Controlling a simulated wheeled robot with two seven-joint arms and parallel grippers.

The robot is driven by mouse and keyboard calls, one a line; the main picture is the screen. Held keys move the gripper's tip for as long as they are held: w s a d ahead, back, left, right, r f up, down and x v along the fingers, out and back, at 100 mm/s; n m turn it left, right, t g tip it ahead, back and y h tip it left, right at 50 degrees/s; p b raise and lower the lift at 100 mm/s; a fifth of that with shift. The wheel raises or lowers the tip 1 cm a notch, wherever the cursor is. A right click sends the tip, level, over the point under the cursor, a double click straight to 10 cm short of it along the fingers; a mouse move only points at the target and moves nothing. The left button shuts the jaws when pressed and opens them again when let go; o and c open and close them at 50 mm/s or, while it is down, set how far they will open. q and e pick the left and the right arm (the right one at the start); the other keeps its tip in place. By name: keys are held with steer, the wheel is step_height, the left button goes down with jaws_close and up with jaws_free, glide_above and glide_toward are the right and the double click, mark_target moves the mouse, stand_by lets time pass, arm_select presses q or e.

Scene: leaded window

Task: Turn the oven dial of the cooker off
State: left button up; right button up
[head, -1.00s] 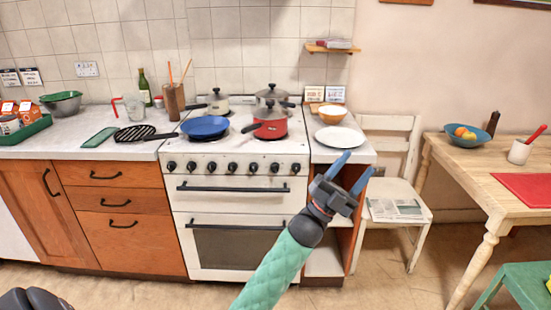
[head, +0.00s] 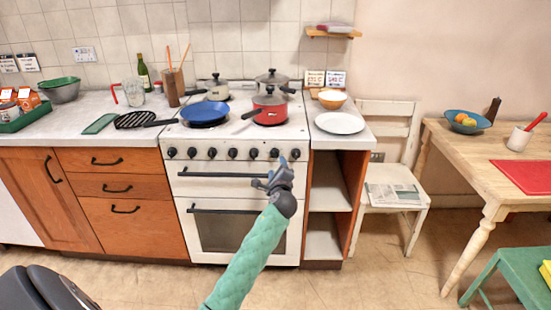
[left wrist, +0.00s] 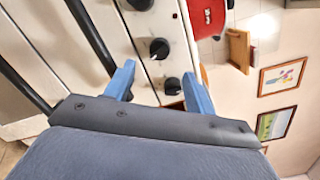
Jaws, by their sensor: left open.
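The white cooker (head: 243,227) stands in the middle of the head view, with a row of several black dials (head: 233,153) along its front panel. I cannot tell which is the oven dial or read the settings. My left gripper (head: 279,167) is open and empty, in front of the right end of the panel, just below the rightmost dials. In the left wrist view its blue fingers (left wrist: 159,72) straddle part of the panel; one black dial (left wrist: 159,48) lies just beyond the fingertips and another (left wrist: 172,86) near the right finger. Contact is unclear. My right gripper is out of view.
A black oven handle (head: 222,174) runs below the dials. A blue pan (head: 205,112), a red pot (head: 270,106) and other pots stand on the hob. A shelf unit with a white plate (head: 339,123) adjoins on the right. The floor in front is clear.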

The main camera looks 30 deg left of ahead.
mark_target(275, 157)
arm_select(q)
steer(key=shift+m, duration=0.4)
steer(key=shift+p+x, duration=0.35)
steer(key=shift+x, duration=3.55)
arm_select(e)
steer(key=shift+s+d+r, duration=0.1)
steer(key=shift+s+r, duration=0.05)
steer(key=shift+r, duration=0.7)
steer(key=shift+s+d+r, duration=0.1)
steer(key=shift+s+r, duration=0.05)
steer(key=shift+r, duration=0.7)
arm_select(q)
steer(key=c, duration=1)
